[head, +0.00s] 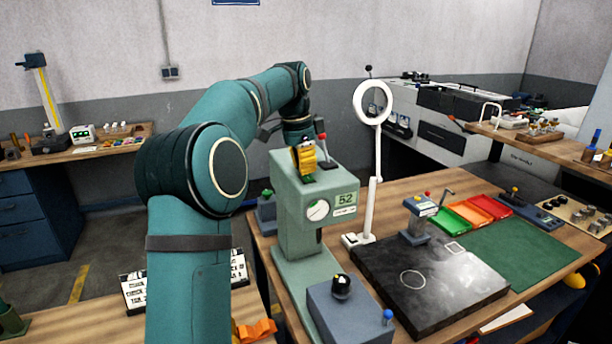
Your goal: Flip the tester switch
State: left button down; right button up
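The tester appears to be the pale green machine (297,225) with a round gauge and a label reading 52, standing at the table's left end. A lever with a red knob (321,137) rises at its top. My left arm reaches over from the left. My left gripper (305,165), with yellow ribbed fingers, points down at the tester's top, just left of the lever. Whether it touches the tester or lever is unclear, and its finger gap is hidden. I cannot tell which part is the switch. My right gripper is not visible.
A grey-blue box (350,315) with a black knob and a blue knob stands in front. A white ring lamp (373,103) rises behind right. A dark slab (440,295), a small tester-like stand (416,225), coloured trays (470,211) and a green mat (530,253) lie right.

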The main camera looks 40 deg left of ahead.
pick_arm(q)
jog(key=shift+f+b, duration=0.35)
jog(key=shift+f, duration=0.2)
dwell(0.4)
notch_tip(320, 180, up, 5)
jog(key=p, duration=0.5)
jog(key=shift+r+p, duration=0.45)
jog(key=shift+r, duration=0.55)
